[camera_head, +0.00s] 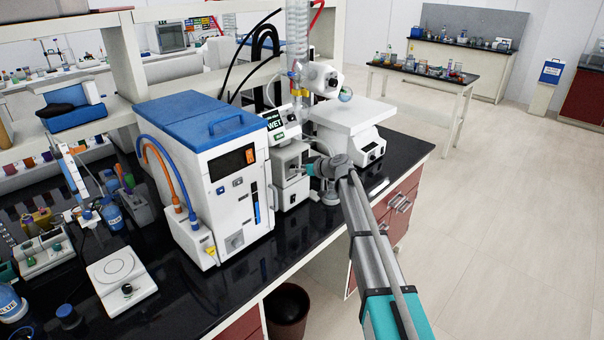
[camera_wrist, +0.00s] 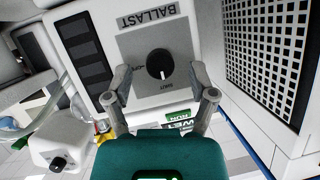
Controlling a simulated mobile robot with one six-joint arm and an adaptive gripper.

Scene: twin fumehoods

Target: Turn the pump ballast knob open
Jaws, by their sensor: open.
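The pump ballast knob (camera_wrist: 160,64) is a round black knob on a grey square plate, under the upside-down word BALLAST in the wrist view. A white mark on it points down the picture, toward a small word that seems to read SHUT. My gripper (camera_wrist: 162,82) is open and empty, one finger on each side of the knob and apart from it. In the head view, my gripper (camera_head: 311,168) is at the front of the small grey-white pump (camera_head: 290,188); the knob is not clear there.
A white unit with a blue top (camera_head: 210,150) stands close left of the pump. A white rotary evaporator (camera_head: 345,115) stands close on the right. In the wrist view, a black grille (camera_wrist: 270,55) is at the right. A bin (camera_head: 287,312) stands below the bench edge.

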